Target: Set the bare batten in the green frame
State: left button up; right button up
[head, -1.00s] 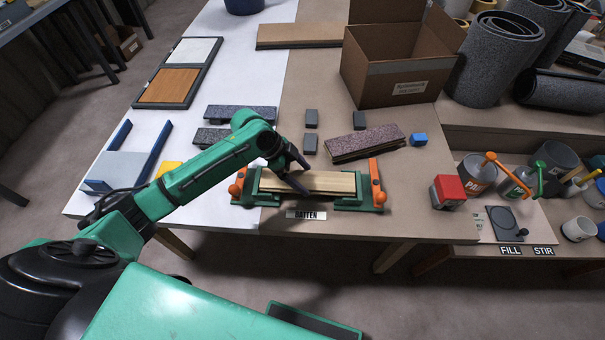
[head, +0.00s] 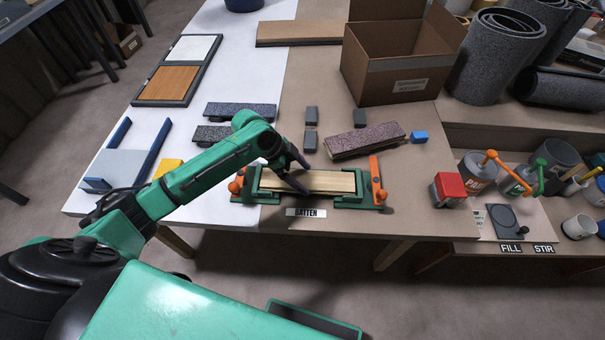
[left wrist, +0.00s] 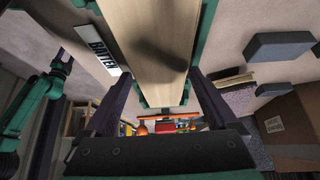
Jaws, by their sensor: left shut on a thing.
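The bare batten (head: 330,182) is a pale wooden strip. It lies lengthwise in the green frame (head: 347,201), between the frame's two ends, at the table's front edge. An orange clamp lever (head: 376,178) stands at the right end, and an orange knob (head: 238,184) shows at the left end. My left gripper (head: 298,177) is shut on the batten, its dark fingers across the strip's left half. In the left wrist view the batten (left wrist: 155,50) runs between the fingers, with green frame edges beside it. Whether it rests fully on the frame's bed is hard to tell. My right gripper is not seen.
A BATTEN label (head: 306,212) lies in front of the frame. A red-topped block (head: 448,185) stands to the right.

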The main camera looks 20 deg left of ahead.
pick_arm(q)
jog(key=shift+f, duration=0.3)
dwell(0.4)
jog(key=o, duration=1.2)
jog(key=shift+c, duration=0.2)
notch_tip(320, 180, up, 7)
jog(key=p, duration=0.7)
jog(key=shift+r, duration=0.1)
